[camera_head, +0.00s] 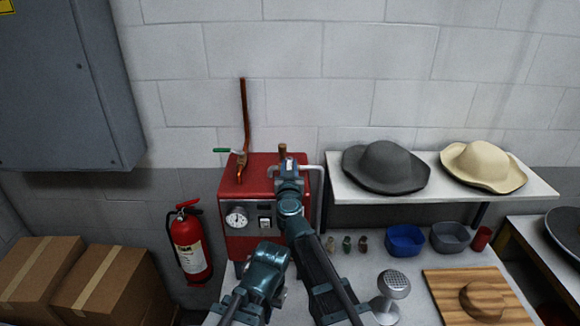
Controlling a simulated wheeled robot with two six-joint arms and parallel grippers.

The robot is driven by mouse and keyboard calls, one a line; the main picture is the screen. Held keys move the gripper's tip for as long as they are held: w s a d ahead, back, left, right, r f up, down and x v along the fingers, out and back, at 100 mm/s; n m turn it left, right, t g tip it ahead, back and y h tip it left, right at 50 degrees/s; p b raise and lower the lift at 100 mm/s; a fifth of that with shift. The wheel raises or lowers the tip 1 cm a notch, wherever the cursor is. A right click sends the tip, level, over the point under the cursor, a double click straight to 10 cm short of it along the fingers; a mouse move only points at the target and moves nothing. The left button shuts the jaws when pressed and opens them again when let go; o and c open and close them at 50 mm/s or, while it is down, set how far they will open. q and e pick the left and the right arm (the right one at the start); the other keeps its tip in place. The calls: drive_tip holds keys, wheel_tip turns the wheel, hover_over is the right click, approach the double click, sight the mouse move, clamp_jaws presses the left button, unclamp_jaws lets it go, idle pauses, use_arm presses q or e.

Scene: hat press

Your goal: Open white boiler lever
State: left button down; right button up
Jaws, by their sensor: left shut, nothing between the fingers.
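The red boiler (240,195) stands against the wall, with a round gauge and a switch on its front. A green-handled valve (228,151) is at its top left, and a short copper stub (283,149) rises from its top. I cannot clearly pick out a white lever. My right gripper (287,166) is over the right part of the boiler top and covers what is behind it. Whether its fingers are open is unclear. My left gripper (265,258) is lower, in front of the boiler, shut and empty.
A white pipe (321,180) runs down the boiler's right side. A shelf holds a grey hat (385,167) and a cream hat (484,166). Bowls, small bottles and a wooden board (445,293) are on the table at right. A fire extinguisher (190,245) hangs at left.

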clamp_jaws()
idle(1.1)
